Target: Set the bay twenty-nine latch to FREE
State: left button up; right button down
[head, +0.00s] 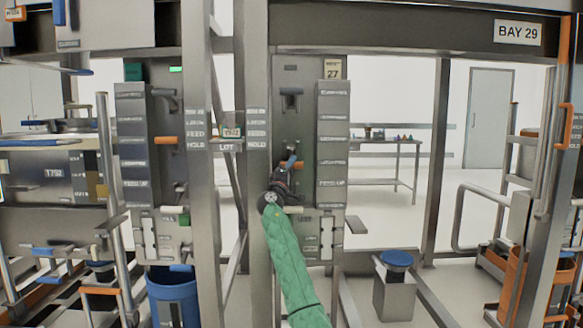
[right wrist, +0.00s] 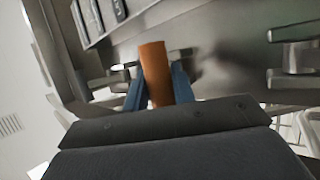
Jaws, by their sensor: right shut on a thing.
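My right gripper (head: 289,168) reaches up to the grey panel (head: 291,130) left of centre in the head view. In the right wrist view its two blue fingers (right wrist: 157,88) are shut on an orange handle (right wrist: 153,62), one on each side. In the head view the gripper mostly hides this handle; only a bit of orange shows beside it. A label strip (head: 332,140) runs down the panel's right side; its words are too small to read surely. The tag above reads 27. A BAY 29 sign (head: 518,32) hangs on the upper right beam. My left gripper is not in view.
A similar panel with an orange handle (head: 167,140) stands to the left, past a metal post (head: 196,190). A blue bin (head: 173,296) is below it. A blue-topped grey stand (head: 395,285) is lower right. Open floor lies beyond, before a table (head: 385,143).

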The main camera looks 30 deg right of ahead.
jog(key=shift+f, duration=0.2)
jog(key=c, duration=1.2)
grip_release()
jog(key=shift+o, duration=0.2)
jog(key=shift+r, duration=0.1)
jog(key=v, duration=0.7)
jog(key=shift+a+f, duration=0.25)
jog(key=shift+a, duration=0.05)
jog(key=shift+s, duration=0.1)
